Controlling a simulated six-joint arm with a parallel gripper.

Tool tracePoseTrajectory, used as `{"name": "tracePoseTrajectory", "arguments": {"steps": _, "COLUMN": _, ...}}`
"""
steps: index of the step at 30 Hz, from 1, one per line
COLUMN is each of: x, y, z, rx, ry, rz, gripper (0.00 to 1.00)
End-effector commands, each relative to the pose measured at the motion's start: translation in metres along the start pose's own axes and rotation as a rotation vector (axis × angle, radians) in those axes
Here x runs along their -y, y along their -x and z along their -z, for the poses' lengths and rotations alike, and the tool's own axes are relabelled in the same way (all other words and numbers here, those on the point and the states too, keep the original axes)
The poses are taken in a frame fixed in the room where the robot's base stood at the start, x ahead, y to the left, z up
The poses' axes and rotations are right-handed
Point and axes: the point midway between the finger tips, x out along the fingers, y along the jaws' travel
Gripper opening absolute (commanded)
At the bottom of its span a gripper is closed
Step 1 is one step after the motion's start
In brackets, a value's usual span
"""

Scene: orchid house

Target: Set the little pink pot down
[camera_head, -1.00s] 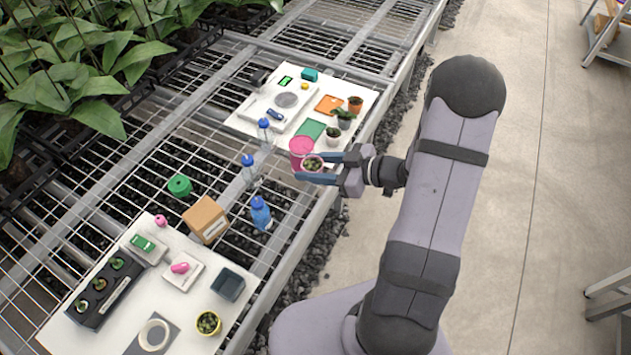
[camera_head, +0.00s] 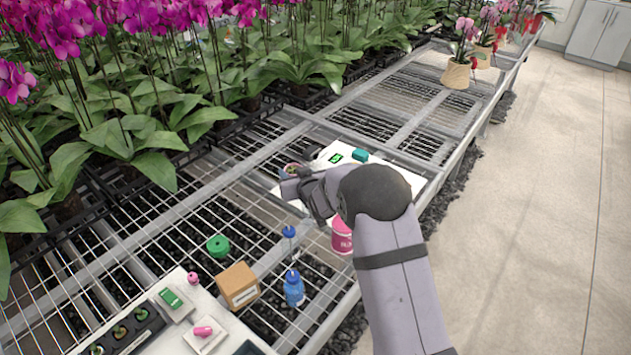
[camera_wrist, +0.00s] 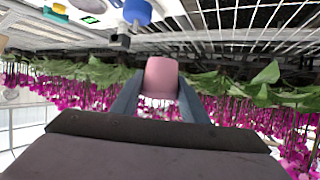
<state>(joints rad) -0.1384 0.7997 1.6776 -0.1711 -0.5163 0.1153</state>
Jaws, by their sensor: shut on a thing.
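The little pink pot (camera_wrist: 162,78) is between the two fingers of my gripper (camera_wrist: 160,92) in the wrist view, with its smooth pink side showing. In the head view, the pot (camera_head: 292,169) shows small at the end of my gripper (camera_head: 290,182), partly covered by the fingers and wrist. My gripper is shut on it. It is over the left side of the far white board (camera_head: 418,184). My arm hides much of that board. Whether the pot touches anything below cannot be told.
A larger pink tub (camera_head: 342,238) stands just below my wrist in the picture. Blue-capped bottles (camera_head: 293,290), a cardboard box (camera_head: 238,286) and a green roll (camera_head: 218,245) stand on the mesh bench. A teal box (camera_head: 360,155) sits on the far board. Orchids line the left.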

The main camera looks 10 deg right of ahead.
Motion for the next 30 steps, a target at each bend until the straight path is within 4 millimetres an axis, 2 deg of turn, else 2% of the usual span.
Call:
{"name": "tracePoseTrajectory", "arguments": {"steps": 1, "x": 0.013, "y": -0.004, "z": 0.001, "rx": -0.002, "ry": -0.003, "rz": -0.006, "gripper": 0.17}}
{"name": "tracePoseTrajectory", "arguments": {"steps": 9, "x": 0.075, "y": -0.019, "z": -0.002, "rx": -0.001, "ry": -0.026, "rz": -0.058, "gripper": 0.17}}
{"name": "tracePoseTrajectory", "arguments": {"steps": 15, "x": 0.125, "y": -0.023, "z": -0.008, "rx": -0.002, "ry": -0.034, "rz": -0.079, "gripper": 0.17}}
{"name": "tracePoseTrajectory", "arguments": {"steps": 20, "x": 0.157, "y": -0.024, "z": -0.013, "rx": -0.002, "ry": -0.036, "rz": -0.085, "gripper": 0.17}}
{"name": "tracePoseTrajectory", "arguments": {"steps": 24, "x": 0.155, "y": -0.032, "z": -0.036, "rx": 0.002, "ry": -0.036, "rz": -0.091, "gripper": 0.17}}
{"name": "tracePoseTrajectory", "arguments": {"steps": 30, "x": 0.155, "y": -0.041, "z": -0.055, "rx": -0.002, "ry": -0.038, "rz": -0.090, "gripper": 0.17}}
